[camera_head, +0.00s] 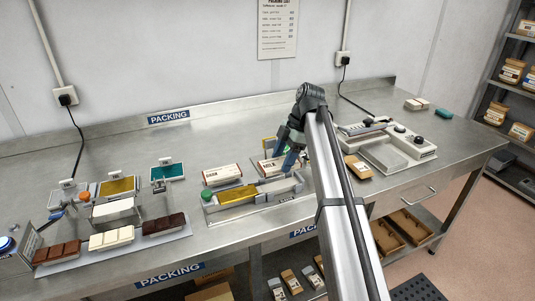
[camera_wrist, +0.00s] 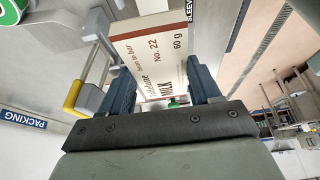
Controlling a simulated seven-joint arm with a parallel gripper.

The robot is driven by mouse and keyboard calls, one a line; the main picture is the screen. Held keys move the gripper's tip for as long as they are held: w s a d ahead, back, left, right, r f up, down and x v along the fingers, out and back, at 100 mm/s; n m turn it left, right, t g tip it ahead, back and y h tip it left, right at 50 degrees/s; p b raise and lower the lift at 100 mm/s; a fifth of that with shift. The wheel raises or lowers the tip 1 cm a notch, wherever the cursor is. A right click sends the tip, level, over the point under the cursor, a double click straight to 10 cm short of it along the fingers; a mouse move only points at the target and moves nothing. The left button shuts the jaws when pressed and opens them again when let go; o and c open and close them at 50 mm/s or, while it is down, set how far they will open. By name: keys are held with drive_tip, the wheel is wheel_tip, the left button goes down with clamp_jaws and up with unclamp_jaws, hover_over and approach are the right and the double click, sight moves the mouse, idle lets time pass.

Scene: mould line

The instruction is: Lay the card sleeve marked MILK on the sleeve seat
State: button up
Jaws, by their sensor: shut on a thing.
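The card sleeve marked MILK (camera_wrist: 152,50) is cream with brown edges, and its printed face shows in the wrist view, with "No. 22" and "60 g". My gripper (camera_wrist: 163,92) is shut on it, with a blue finger on each side. In the head view my gripper (camera_head: 288,161) is over the bench, just behind a long metal fixture (camera_head: 252,202). The fixture has a green knob, a gold strip at its left and a bare grey part at its right. I cannot tell for sure which part is the sleeve seat; a sign reading "SLEEVE" is partly cut off in the wrist view.
Another cream and brown sleeve (camera_head: 222,174) lies behind the fixture. Chocolate bars lie on a tray (camera_head: 115,249) at the left. A machine with a grey plate (camera_head: 384,157) stands at the right. A yellow-handled bracket (camera_wrist: 73,97) is close to my gripper.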

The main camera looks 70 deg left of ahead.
sight(279, 185)
drive_tip(key=shift+w+f, duration=0.2)
drive_tip(key=shift+f, duration=3)
drive_tip(key=shift+f, duration=0.25)
drive_tip(key=o, duration=1.1)
drive_tip(key=shift+c, duration=0.2)
drive_tip(key=shift+r, duration=0.1)
drive_tip(key=v, duration=1.3)
drive_tip(key=shift+r, duration=0.3)
drive_tip(key=shift+w+d, duration=0.1)
drive_tip(key=shift+w, duration=0.1)
